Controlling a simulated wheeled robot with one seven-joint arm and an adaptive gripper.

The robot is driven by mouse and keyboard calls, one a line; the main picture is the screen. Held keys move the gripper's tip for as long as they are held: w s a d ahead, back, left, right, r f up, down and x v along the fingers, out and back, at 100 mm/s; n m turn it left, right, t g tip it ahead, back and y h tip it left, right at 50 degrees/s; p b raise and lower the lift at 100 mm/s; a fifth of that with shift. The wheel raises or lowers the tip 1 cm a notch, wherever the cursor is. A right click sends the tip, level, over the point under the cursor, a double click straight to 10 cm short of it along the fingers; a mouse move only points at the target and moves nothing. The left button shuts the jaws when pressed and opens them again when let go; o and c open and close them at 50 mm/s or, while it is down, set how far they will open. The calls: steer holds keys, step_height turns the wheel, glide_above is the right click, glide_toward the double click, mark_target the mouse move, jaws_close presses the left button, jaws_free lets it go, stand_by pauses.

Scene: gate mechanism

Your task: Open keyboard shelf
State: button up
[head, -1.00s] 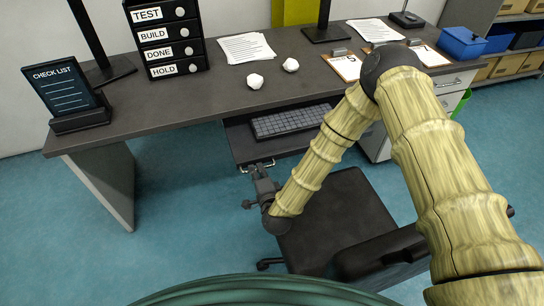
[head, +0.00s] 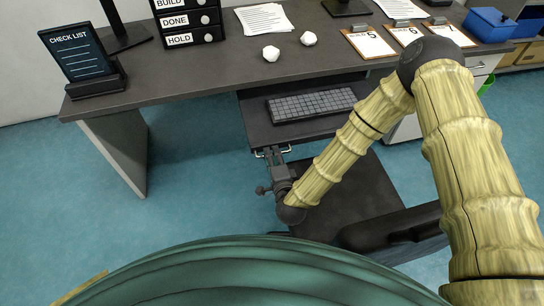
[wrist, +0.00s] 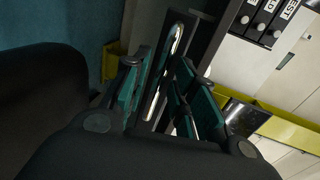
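The keyboard shelf (head: 262,128) is a dark tray pulled part way out from under the desk, with a grey keyboard (head: 312,105) on it. A thin metal handle (head: 260,153) is on its front edge. My gripper (head: 275,155) is at this handle, reaching it from the front. The exact finger contact is partly hidden by the fingers themselves.
A black chair (head: 350,195) stands right of my gripper, close to my forearm. The desk (head: 190,85) carries a checklist stand (head: 85,62), clipboards (head: 370,45) and two crumpled papers (head: 271,53). The blue floor at left is free.

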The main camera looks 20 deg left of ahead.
steer(key=shift+s, duration=0.15)
steer(key=v, duration=0.7)
steer(key=shift+s, duration=0.15)
steer(key=shift+d, duration=0.15)
stand_by(0.4)
